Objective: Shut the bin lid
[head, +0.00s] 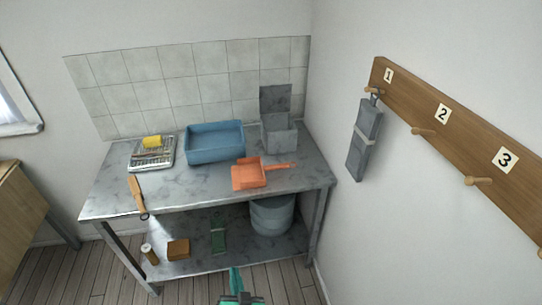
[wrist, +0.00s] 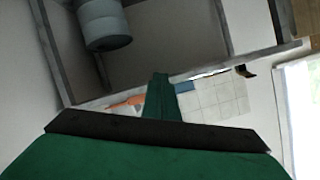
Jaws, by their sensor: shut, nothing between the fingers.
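The bin (head: 281,140) is a small grey box at the back right corner of the worktop. Its lid (head: 275,98) stands upright at the back, so the bin is open. My gripper (head: 234,275) is green and shows at the bottom of the head view, low in front of the table and well apart from the bin. It is shut and empty. Its fingers (wrist: 160,90) also show in the wrist view, where I cannot make out the bin.
An orange dustpan (head: 250,177) lies in front of the bin, and a blue tub (head: 214,143) stands to its left. A grey bucket (head: 272,218) stands on the lower shelf. A peg rail (head: 455,130) is on the right wall, with a grey item (head: 364,142) hanging.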

